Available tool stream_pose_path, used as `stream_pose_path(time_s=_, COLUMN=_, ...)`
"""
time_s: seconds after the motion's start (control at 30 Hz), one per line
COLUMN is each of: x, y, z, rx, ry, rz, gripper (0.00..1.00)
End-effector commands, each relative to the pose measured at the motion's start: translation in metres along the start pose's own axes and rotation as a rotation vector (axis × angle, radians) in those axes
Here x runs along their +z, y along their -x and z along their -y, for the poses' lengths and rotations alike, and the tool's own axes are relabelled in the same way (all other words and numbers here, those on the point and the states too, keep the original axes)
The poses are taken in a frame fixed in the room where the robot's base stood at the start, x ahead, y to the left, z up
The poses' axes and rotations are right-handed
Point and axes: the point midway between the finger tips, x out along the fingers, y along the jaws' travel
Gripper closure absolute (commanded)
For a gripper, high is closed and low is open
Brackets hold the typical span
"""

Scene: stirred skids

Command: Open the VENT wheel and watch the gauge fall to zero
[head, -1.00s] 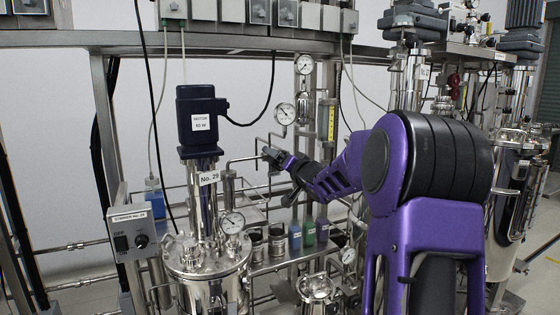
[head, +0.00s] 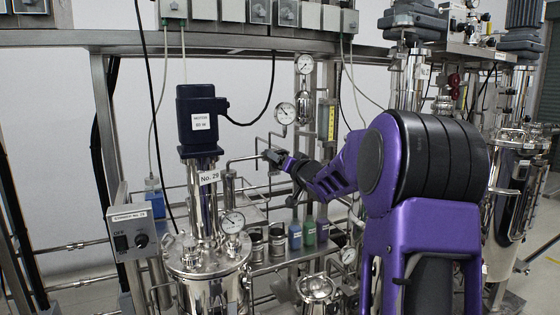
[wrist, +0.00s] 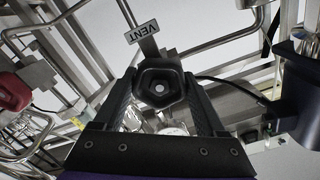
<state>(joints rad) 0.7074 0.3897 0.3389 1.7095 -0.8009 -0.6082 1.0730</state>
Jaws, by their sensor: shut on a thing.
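The VENT wheel (wrist: 160,86), a black lobed knob with a light centre, sits between the two fingers of my gripper (wrist: 160,100) in the wrist view. A tag reading VENT (wrist: 146,30) stands beyond it. In the head view my gripper (head: 273,157) is shut at the pipework right of the motor column, and the wheel there is too small to make out clearly. An upper gauge (head: 304,64) and a round gauge (head: 285,113) are above my gripper. Another gauge (head: 232,221) stands on the vessel lid. Their needle readings are too small to tell.
A steel vessel (head: 207,264) with a dark motor (head: 203,120) stands to the left, beside a stirrer control box (head: 140,233). Several bottles (head: 308,232) stand on a shelf below my gripper. Pipes crowd the area around it. A larger vessel (head: 510,190) is at the right.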

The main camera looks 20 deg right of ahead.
Motion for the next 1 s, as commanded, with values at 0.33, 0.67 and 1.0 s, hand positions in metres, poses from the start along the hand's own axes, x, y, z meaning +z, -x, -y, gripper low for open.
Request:
stream_pose_path(time_s=0.33, x=0.0018, y=0.0, z=-0.0003, rx=0.001, ry=0.32, rz=0.001, gripper=0.82)
stream_pose_path(time_s=0.67, x=0.0021, y=0.0, z=0.0008, rx=0.0, ry=0.634, rz=0.001, gripper=0.82)
stream_pose_path(time_s=1.0, x=0.0019, y=0.0, z=0.0012, rx=0.001, ry=0.956, rz=0.002, gripper=0.82)
